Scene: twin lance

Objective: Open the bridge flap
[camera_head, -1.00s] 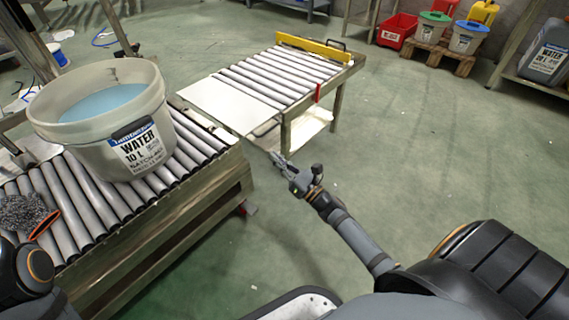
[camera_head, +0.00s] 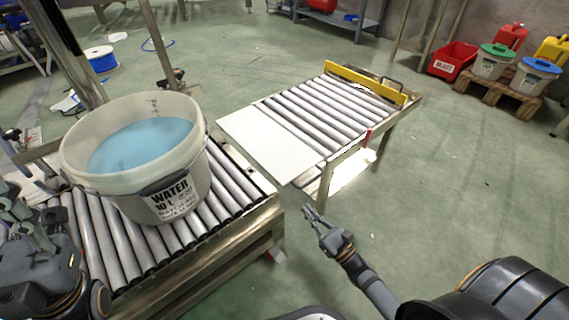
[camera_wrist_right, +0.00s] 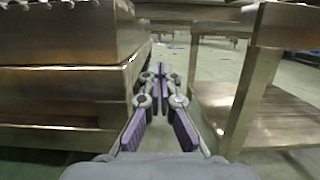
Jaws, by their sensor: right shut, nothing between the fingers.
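The bridge flap looks like a flat white plate (camera_head: 268,140) at the near-left end of the far roller conveyor (camera_head: 330,112). It lies level with the rollers, and its free edge points toward the near conveyor (camera_head: 235,195). My right gripper (camera_head: 310,212) is shut and empty, just off the flap's near corner. In the right wrist view my fingers (camera_wrist_right: 160,98) point into the gap between the two conveyor frames; the flap cannot be made out there. My left gripper (camera_head: 22,215) is partly visible at the left edge; its finger state is unclear.
A bucket of blue water (camera_head: 140,165) stands on the near conveyor. A yellow bar (camera_head: 365,82) crosses the far conveyor's far end, and a red part (camera_head: 367,138) sits on its side. A conveyor leg (camera_wrist_right: 250,85) rises right of my fingers. Open floor lies to the right.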

